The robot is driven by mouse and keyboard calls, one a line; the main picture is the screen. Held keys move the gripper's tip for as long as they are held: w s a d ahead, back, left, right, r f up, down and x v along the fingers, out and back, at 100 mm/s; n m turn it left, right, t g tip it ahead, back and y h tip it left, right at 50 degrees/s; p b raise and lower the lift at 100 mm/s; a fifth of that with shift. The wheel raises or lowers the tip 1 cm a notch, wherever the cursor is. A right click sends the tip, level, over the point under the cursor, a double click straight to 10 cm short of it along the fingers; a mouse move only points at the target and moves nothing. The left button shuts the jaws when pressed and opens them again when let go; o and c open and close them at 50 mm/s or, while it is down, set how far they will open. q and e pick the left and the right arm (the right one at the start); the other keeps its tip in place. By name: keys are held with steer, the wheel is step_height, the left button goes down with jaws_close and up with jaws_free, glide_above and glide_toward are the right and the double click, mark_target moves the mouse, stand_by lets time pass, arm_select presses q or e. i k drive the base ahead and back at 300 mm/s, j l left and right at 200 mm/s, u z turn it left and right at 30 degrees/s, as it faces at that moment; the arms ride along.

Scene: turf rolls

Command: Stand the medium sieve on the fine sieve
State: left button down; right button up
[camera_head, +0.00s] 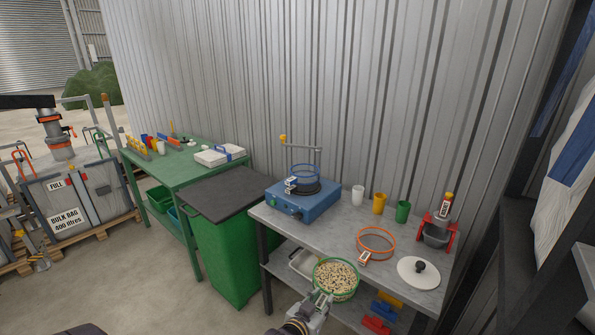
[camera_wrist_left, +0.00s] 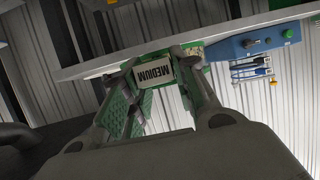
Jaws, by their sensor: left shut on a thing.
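The medium sieve (camera_head: 316,274) has a green rim and holds pale grains. Its tag (camera_wrist_left: 155,73) reads MEDIUM in the left wrist view. My left gripper (camera_head: 323,298) is shut on this tag side, and the sieve appears at the bench's front edge in the head view. A blue-rimmed sieve (camera_head: 306,171), apparently the fine one, stands on the blue shaker machine (camera_head: 313,206) at the bench's back left. Its tag is too small to read. The shaker also shows in the left wrist view (camera_wrist_left: 232,50). My right gripper is not in view.
On the grey bench (camera_head: 342,224) lie an orange sieve (camera_head: 361,235) and a white lid (camera_head: 408,278) with a black knob. A red-framed device (camera_head: 436,235) stands right. A green bin (camera_head: 222,245) is left.

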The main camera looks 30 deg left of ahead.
mark_target(300, 170)
steer(key=i+j+u, duration=0.15)
steer(key=u, duration=0.2)
steer(key=i+u, duration=0.2)
steer(key=u, duration=0.15)
steer(key=i+j+z, duration=0.15)
steer(key=z, duration=0.25)
steer(key=i+j+z, duration=0.1)
steer(key=z, duration=0.3)
steer(key=k+j, duration=0.05)
steer(key=j, duration=0.05)
